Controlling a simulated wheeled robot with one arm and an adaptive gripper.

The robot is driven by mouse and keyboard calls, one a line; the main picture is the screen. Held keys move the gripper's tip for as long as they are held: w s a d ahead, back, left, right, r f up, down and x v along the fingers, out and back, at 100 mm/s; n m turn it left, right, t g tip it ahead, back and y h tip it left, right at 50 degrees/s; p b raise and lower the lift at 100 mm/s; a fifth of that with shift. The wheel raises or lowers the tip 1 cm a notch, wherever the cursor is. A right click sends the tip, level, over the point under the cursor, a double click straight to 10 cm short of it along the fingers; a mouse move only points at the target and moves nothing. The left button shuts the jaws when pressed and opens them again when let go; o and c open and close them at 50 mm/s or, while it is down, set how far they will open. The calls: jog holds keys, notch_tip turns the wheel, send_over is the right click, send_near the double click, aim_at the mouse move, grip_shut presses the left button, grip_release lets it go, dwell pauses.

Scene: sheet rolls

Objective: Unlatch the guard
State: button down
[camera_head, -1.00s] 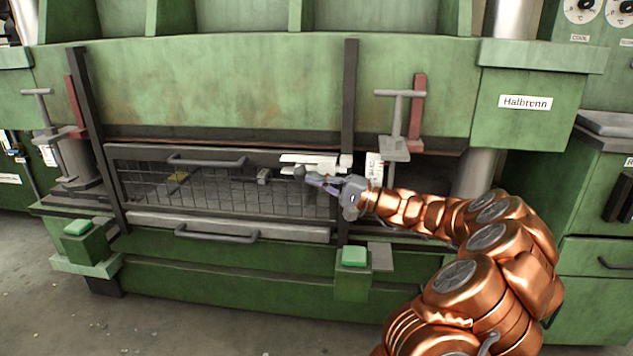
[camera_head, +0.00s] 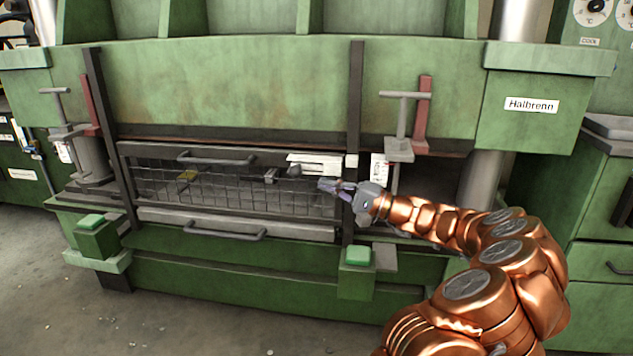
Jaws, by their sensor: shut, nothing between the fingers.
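The guard (camera_head: 225,190) is a wire mesh panel in a dark frame, low on the front of the green press, and it stands closed across the opening. A pale latch plate (camera_head: 316,160) sits at the guard's upper right corner, with a dark round knob (camera_head: 293,171) at its lower left. My gripper (camera_head: 323,184) is shut and empty. In the picture its fingertips are just below the latch plate and to the right of the knob, in front of the mesh. I cannot tell whether they touch the mesh.
An upper handle (camera_head: 217,160) and a lower handle (camera_head: 222,234) run along the guard. Dark upright posts (camera_head: 355,110) flank it. Green push-button boxes (camera_head: 358,257) stand below on both sides. A T-handled clamp (camera_head: 402,125) is right of the latch. The floor in front is clear.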

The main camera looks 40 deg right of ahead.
jog(key=p+v, duration=0.2)
jog(key=v, duration=0.7)
dwell(0.4)
jog(key=a+r+n+g+y+p, duration=0.2)
jog(key=a+r+n+g+p, duration=0.35)
jog(key=a, duration=0.85)
jog(key=a+r+n+g+y+p, duration=0.1)
jog(key=a+r+n+g+p, duration=0.1)
jog(key=a+r+g+p, duration=0.75)
jog(key=s+a+r+n+g+h+p, duration=0.1)
jog(key=s+a+r+h+p, duration=0.15)
jog(key=s+a, duration=0.4)
jog(key=s+a+r+n+g+h+p, duration=0.1)
jog(key=s+a+r+n+p, duration=0.2)
jog(key=a, duration=0.7)
jog(key=s+d+r+h+p, duration=0.2)
jog(key=s+d+h+p, duration=0.1)
jog(key=s+h+p, duration=0.2)
jog(key=s+d+r+g+h+p, duration=0.1)
jog(key=s+d+r+h+p, duration=0.2)
jog(key=s+p, duration=0.7)
jog(key=s+h, duration=0.2)
jog(key=s, duration=0.2)
jog(key=shift+d+g+h, duration=0.3)
jog(key=shift+d+h, duration=0.05)
jog(key=shift+d, duration=0.05)
